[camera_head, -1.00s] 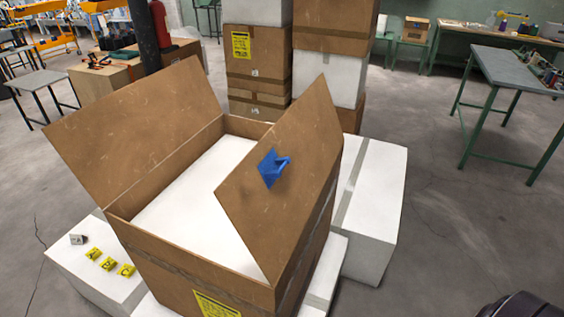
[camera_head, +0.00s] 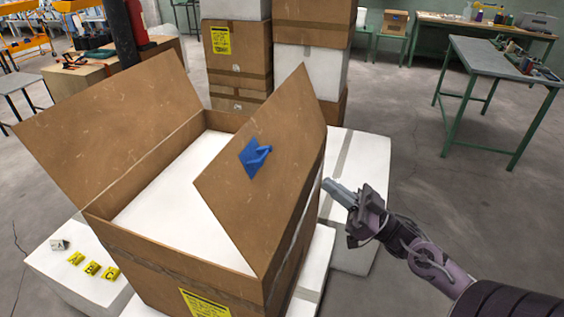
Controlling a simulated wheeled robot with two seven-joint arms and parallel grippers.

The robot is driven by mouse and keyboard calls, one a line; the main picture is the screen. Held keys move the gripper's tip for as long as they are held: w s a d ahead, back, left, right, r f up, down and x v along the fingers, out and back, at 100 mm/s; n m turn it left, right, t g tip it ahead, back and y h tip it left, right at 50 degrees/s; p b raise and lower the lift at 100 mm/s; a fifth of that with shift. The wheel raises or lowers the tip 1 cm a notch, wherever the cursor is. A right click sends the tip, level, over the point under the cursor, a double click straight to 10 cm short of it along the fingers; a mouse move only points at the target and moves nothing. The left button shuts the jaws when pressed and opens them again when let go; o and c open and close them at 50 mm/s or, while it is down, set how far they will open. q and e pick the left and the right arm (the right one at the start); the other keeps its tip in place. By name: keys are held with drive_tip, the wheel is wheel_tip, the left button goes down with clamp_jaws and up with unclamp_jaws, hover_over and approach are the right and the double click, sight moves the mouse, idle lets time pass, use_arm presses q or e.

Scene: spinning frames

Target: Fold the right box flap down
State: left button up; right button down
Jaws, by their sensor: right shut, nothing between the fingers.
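The open cardboard box (camera_head: 175,268) stands in the middle, with a white surface (camera_head: 165,195) inside it. Its right flap (camera_head: 285,130) is raised and leans inward over the box opening. A blue handle-like piece (camera_head: 256,157) is fixed on the flap's face. The left flap (camera_head: 105,125) stands up and leans outward. My right gripper (camera_head: 338,190) is shut and empty, just right of the box's right side, below the flap's top edge. Whether it touches the box I cannot tell. My left gripper is not in view.
White blocks (camera_head: 360,165) lie under and right of the box. Another white block (camera_head: 75,280) at left carries yellow lettered markers (camera_head: 93,268). Stacked boxes (camera_head: 238,55) stand behind. A green-legged table (camera_head: 500,62) is at the back right. The floor at right is free.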

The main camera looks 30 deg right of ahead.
drive_tip(key=w+a+r+p, duration=0.3)
drive_tip(key=w+a+p, duration=0.1)
drive_tip(key=w+a, duration=0.3)
drive_tip(key=shift+w+r, duration=0.4)
drive_tip(key=shift+w, duration=0.5)
